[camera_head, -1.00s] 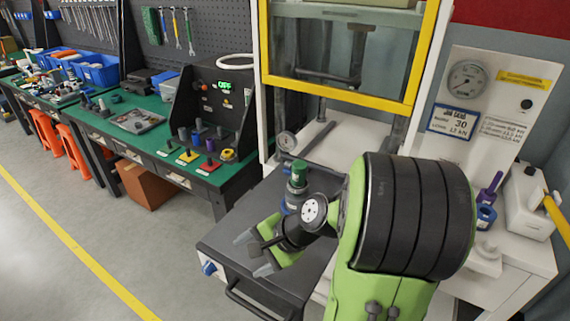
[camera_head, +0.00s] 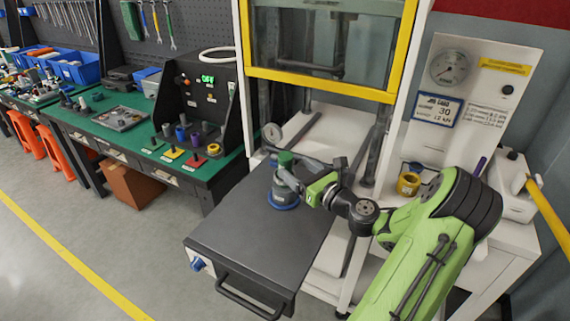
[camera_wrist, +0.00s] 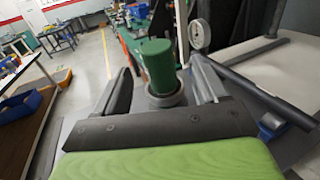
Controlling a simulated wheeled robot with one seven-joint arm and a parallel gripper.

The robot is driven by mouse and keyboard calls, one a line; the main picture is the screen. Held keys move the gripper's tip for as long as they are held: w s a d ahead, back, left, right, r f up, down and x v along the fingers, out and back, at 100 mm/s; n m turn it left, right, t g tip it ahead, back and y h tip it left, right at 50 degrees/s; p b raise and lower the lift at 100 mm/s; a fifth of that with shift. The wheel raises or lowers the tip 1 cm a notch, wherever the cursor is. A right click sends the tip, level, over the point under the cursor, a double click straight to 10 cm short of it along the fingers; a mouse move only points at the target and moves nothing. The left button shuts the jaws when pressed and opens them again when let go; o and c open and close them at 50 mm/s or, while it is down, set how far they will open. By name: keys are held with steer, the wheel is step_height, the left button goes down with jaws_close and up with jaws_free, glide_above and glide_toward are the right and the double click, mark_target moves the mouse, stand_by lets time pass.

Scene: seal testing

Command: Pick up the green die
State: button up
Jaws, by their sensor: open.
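The green die (camera_head: 286,159) is a short upright cylinder on top of a grey cylindrical holder (camera_head: 284,180) with a blue ring at its foot, on a dark grey platform (camera_head: 235,230). My gripper (camera_head: 294,176) reaches in from the right at the height of the holder's upper part. In the wrist view the green die (camera_wrist: 157,65) stands upright between the two spread fingers of my gripper (camera_wrist: 161,75), one on each side. The fingers are open, with gaps visible beside the die. The lower part of the holder is hidden in the wrist view.
A press frame with a yellow-edged guard (camera_head: 320,84) stands behind the platform. A dial gauge (camera_head: 272,133) and a grey bar (camera_wrist: 255,95) are close to the die. A yellow ring (camera_head: 408,184) sits on the white bench at right. Floor space is free at left.

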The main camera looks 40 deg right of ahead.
mark_target(290, 163)
steer(key=w, duration=0.5)
steer(key=shift+w+r, duration=0.15)
steer(key=shift+w, duration=0.1)
steer(key=shift+s, duration=0.15)
steer(key=shift+c, duration=0.6)
steer(key=c, duration=0.9)
steer(key=shift+c, duration=1.3)
steer(key=shift+r, duration=0.2)
